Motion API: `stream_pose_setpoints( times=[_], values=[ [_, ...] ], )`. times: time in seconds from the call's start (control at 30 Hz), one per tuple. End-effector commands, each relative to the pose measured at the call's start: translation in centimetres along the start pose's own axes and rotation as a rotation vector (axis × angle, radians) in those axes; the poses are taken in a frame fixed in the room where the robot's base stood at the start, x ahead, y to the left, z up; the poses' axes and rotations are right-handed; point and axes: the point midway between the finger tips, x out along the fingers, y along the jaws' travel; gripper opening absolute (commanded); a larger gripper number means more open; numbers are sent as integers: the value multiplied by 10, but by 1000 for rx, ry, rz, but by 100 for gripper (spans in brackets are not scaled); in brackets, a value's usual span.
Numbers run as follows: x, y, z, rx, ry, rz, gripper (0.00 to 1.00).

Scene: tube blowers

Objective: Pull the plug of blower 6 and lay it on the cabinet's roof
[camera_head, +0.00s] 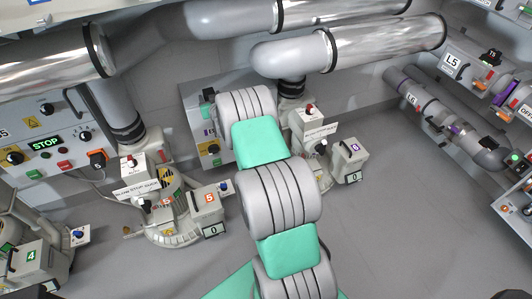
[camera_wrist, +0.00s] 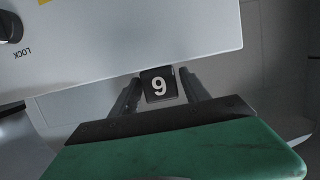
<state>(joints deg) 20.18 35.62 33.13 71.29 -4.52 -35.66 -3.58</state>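In the wrist view a black plug (camera_wrist: 158,84) shows a white digit that reads 9. The word LOCK is upside down there too, so the digit looks like an inverted 6. The plug sits between the two fingers of my gripper (camera_wrist: 160,86), near their tips. I cannot tell whether both fingers press on it. A pale panel (camera_wrist: 120,45) with a black knob lies right beside the plug. In the head view blower 6 (camera_head: 350,158) has a purple 6 label. A grey cabinet (camera_head: 190,95) stands behind my arm, which hides my gripper and the plug.
Blower 5 (camera_head: 205,200) stands to the left, with a control box (camera_head: 45,145) showing STOP behind it. Blower 4 (camera_head: 30,255) is at the lower left. Silver pipes (camera_head: 350,45) run overhead. The floor (camera_head: 420,220) at right is clear.

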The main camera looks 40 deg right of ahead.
Motion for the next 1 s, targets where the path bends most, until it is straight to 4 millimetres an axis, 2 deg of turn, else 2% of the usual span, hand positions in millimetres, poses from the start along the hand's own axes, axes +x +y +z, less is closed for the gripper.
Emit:
stream_pose_setpoints(
  times=[0.1,0.4,0.47,0.73,1.0],
  values=[
    [0,0,0,0,0,0,65],
    [-4,0,0,0,-1,0,65],
    [-12,0,-1,0,-2,0,65],
    [-65,0,-3,1,0,0,65],
    [-86,0,2,0,-2,0,65]
  ],
)
